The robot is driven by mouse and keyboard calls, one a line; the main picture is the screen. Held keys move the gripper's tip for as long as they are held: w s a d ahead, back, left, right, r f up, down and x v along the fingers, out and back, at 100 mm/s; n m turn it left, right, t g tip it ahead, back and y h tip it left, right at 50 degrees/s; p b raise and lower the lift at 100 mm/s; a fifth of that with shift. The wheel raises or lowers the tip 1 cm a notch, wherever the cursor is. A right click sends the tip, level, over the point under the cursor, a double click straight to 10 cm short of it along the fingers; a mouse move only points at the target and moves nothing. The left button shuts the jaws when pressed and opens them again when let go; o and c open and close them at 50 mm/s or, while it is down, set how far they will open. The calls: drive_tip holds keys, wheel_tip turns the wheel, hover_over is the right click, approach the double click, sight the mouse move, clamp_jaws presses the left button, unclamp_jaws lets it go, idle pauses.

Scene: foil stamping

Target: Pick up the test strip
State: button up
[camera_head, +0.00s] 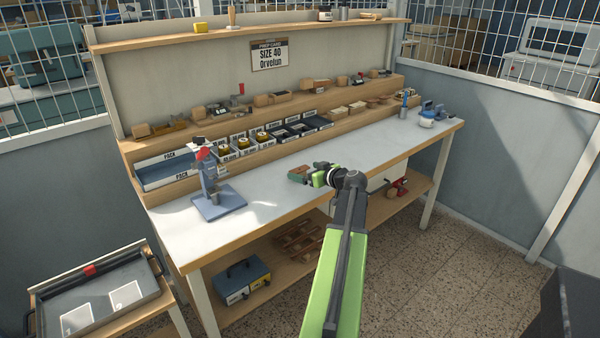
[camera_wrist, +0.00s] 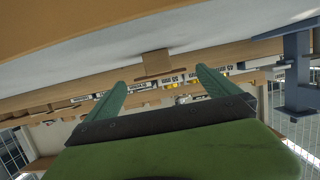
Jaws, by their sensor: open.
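A small brown piece, which looks like the test strip (camera_head: 299,172), lies on the grey worktop just left of my gripper's tips in the head view. In the wrist view the brown strip (camera_wrist: 153,63) shows ahead of and between the two green fingers. I cannot tell how far the tips are from the strip.
A blue hand press (camera_head: 213,190) stands on the worktop's left part. Labelled bins (camera_head: 255,142) line the worktop's back. Smaller blue devices (camera_head: 428,117) stand at the far right end. The worktop (camera_head: 285,205) is clear between press and gripper. A tray trolley (camera_head: 110,315) is at lower left.

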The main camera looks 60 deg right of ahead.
sight(301, 170)
drive_tip(key=b+x, duration=0.1)
drive_tip(key=x, duration=0.3)
drive_tip(key=shift+w+f, duration=0.1)
drive_tip(key=shift+w, duration=0.05)
drive_tip(key=c, duration=1.3)
